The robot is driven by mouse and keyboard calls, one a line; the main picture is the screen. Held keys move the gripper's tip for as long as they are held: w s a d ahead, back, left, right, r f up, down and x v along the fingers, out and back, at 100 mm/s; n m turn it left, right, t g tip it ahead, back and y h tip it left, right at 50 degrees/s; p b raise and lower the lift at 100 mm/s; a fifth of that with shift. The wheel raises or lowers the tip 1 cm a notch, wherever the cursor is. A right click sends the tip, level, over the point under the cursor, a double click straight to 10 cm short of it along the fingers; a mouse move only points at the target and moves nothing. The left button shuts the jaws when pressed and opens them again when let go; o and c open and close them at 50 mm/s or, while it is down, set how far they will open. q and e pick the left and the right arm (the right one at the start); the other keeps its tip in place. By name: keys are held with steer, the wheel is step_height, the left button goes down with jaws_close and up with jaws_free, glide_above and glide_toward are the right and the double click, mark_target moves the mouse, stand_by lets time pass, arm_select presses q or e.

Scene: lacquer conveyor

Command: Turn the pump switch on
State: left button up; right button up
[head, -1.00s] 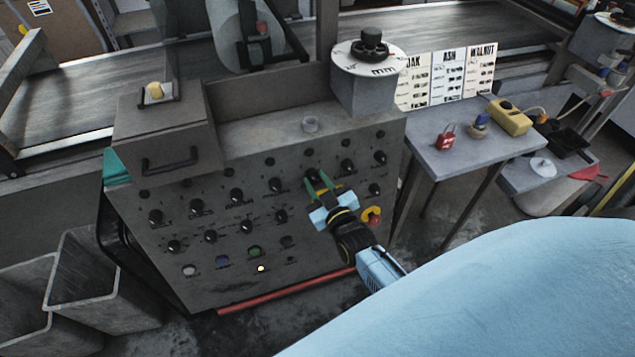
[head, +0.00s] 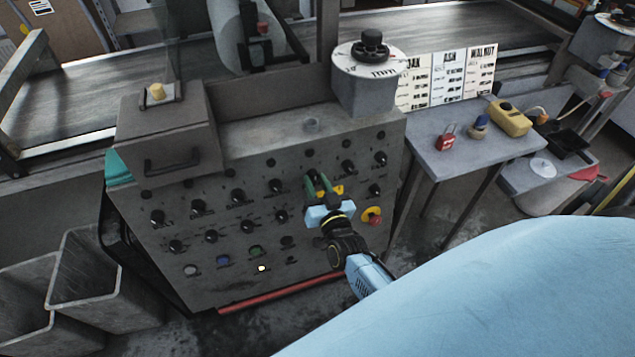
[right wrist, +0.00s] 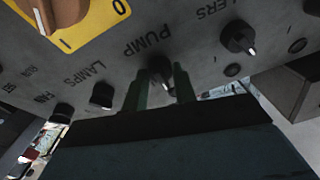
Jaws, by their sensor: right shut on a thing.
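The pump switch is a small black knob (right wrist: 160,70) under the label PUMP on the sloped grey control panel (head: 205,275). In the right wrist view it stands between the two green fingers of my right gripper (right wrist: 159,88), which is shut on it. The knob's light pointer tip shows between the fingers. In the head view the right gripper (head: 318,183) is at the upper right part of the panel, and its fingers largely hide the switch. My left gripper is not in view.
A side table (head: 430,165) stands to the right, bins (head: 85,280) at left.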

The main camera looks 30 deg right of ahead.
steer(key=m, duration=0.4)
steer(key=shift+a+g+h, duration=0.15)
steer(key=shift+g+h, duration=0.15)
steer(key=shift+h, duration=0.1)
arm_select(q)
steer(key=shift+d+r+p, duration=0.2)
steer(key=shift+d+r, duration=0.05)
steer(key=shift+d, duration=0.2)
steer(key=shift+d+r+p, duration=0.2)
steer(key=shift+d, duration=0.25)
arm_select(e)
steer(key=shift+m+h, duration=0.5)
steer(key=shift+m, duration=1.1)
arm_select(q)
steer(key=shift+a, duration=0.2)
arm_select(e)
steer(key=o, duration=1)
steer(key=shift+c, duration=0.2)
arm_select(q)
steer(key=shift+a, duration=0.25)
